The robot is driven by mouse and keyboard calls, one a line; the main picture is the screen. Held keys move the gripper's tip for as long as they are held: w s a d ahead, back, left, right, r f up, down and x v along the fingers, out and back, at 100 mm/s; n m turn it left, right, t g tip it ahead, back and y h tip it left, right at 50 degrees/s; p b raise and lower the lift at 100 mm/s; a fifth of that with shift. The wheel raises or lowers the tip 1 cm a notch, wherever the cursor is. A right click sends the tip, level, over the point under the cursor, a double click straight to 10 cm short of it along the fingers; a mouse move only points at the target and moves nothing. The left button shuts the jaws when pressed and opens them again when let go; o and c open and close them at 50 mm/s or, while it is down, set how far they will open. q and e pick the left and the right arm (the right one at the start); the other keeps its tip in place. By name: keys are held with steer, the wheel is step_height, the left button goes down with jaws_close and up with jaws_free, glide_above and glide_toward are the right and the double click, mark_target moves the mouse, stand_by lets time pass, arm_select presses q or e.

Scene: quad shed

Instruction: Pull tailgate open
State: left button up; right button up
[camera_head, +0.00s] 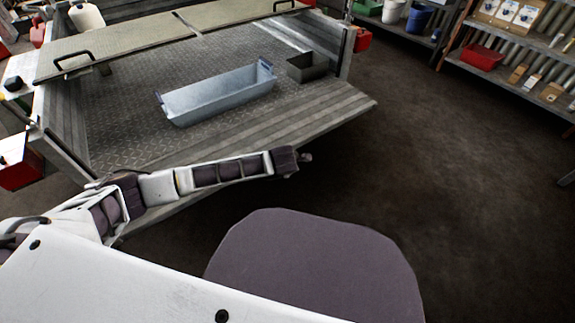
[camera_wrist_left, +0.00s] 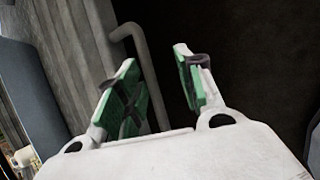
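The tailgate (camera_head: 325,112) is a grey ribbed metal panel at the near end of the cargo bed, in the head view. It appears tilted outward from the bed; its lower face is partly hidden by my left arm. My left gripper (camera_head: 302,158) is just in front of it. In the left wrist view a bent grey bar handle (camera_wrist_left: 131,36) runs down beside a ribbed grey surface (camera_wrist_left: 70,28). The green-padded fingers of my left gripper (camera_wrist_left: 157,88) are apart, with the bar showing in the gap. I see no clear contact. My right gripper is out of view.
The cargo bed (camera_head: 120,135) holds a light blue tray (camera_head: 220,95) and a small dark open box (camera_head: 308,66). Hinged lids with black handles (camera_head: 75,58) lie across the bed's far part. Stocked shelves (camera_head: 520,85) stand at the right. The dark floor (camera_head: 460,190) is clear.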

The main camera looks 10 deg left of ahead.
arm_select(q)
steer(key=shift+s, duration=0.15)
steer(key=v, duration=1.1)
steer(key=shift+r, duration=0.4)
steer(key=shift+s, duration=0.1)
stand_by(0.4)
